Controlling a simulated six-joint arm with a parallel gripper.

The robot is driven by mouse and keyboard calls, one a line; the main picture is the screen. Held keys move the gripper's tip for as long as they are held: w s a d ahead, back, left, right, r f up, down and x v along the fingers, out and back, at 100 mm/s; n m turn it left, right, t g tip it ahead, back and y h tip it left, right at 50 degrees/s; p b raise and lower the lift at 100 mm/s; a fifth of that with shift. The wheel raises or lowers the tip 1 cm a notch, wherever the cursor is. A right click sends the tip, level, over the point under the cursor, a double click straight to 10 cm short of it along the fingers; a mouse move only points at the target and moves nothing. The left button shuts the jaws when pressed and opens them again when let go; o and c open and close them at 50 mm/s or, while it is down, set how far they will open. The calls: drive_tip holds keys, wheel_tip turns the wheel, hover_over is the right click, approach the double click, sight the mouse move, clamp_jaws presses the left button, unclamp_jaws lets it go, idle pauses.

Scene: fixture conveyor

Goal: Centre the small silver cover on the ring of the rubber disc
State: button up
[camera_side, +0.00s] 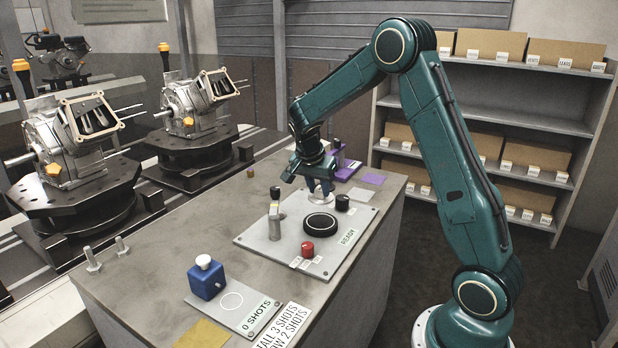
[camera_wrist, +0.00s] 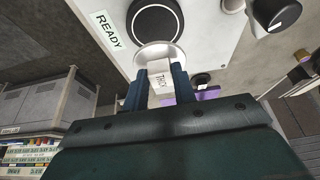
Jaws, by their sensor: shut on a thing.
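My gripper (camera_side: 318,186) is above the far part of the READY plate, shut on the small silver cover (camera_side: 321,199). In the wrist view, the fingers (camera_wrist: 160,84) close on the cover's pale, lettered block, and its round silver rim (camera_wrist: 152,50) shows beyond them. The rubber disc (camera_side: 320,231) is black and lies flat on the plate. It also shows in the wrist view (camera_wrist: 136,20), with a thin pale ring on its dark top. In that view the cover's rim is just below the disc's lower edge, off the ring's centre. The height gap between them is unclear.
The READY plate (camera_side: 262,243) also carries a silver post (camera_side: 274,222) left of the disc, a red button (camera_side: 308,249) in front and a black knob (camera_side: 342,203) behind. A blue block (camera_side: 206,282) stands near the 0 SHOTS plate. Bare bench (camera_side: 190,240) lies to the left.

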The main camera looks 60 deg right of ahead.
sight(317, 200)
drive_tip(key=shift+f, duration=3.1)
drive_tip(key=shift+f, duration=0.6)
drive_tip(key=o, duration=1.1)
drive_tip(key=v, duration=1.3)
drive_tip(key=shift+r, duration=0.35)
drive_tip(key=shift+a, duration=0.15)
